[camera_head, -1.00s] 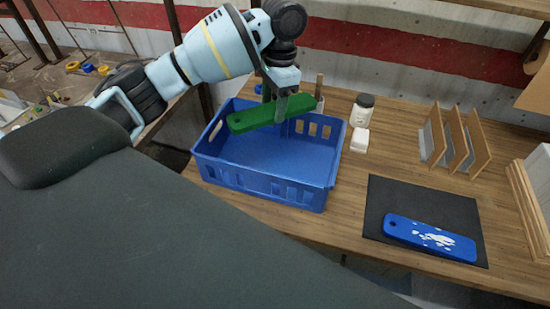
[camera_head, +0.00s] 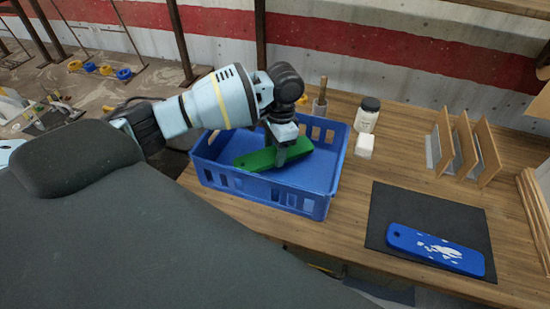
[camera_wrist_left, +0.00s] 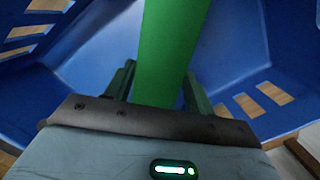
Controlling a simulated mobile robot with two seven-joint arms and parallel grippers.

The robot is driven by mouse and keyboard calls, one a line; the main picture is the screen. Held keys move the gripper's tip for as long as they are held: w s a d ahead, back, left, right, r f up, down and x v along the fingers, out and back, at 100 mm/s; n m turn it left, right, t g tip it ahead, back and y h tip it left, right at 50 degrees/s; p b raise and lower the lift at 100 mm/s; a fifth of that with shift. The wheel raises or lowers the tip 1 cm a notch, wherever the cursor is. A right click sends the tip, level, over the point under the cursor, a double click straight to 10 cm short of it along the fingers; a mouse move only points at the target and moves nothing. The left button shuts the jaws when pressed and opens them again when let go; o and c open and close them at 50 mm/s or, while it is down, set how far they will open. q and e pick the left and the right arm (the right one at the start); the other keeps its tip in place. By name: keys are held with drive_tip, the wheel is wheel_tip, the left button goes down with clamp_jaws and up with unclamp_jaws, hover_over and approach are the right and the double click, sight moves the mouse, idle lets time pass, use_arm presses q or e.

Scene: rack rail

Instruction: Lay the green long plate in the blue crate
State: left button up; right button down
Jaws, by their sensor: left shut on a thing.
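The green long plate (camera_head: 258,160) is inside the outline of the blue crate (camera_head: 262,194), low between its walls. My left gripper (camera_head: 281,158) is shut on the plate near its middle. In the left wrist view the green plate (camera_wrist_left: 172,50) runs up between the fingers, with the blue crate (camera_wrist_left: 240,50) around and below it. I cannot tell whether the plate touches the crate floor. Part of the plate is hidden behind the gripper. My right gripper is not in view.
A blue plate with white marks (camera_head: 436,249) lies on a black mat (camera_head: 385,200) at the right. A dark-lidded jar (camera_head: 367,115) and a white block (camera_head: 364,146) stand beside the crate. A wooden rack (camera_head: 462,150) stands farther right. Wood table between crate and mat is clear.

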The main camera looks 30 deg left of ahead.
sight(275, 153)
use_arm(q)
drive_tip(key=shift+f, duration=2)
drive_tip(key=shift+f, duration=0.1)
drive_tip(key=o, duration=1.2)
drive_tip(key=shift+c, duration=0.2)
drive_tip(key=r, duration=0.8)
drive_tip(key=w+r, duration=0.1)
drive_tip(key=r, duration=0.3)
drive_tip(key=shift+w+d, duration=0.1)
drive_tip(key=shift+d, duration=0.3)
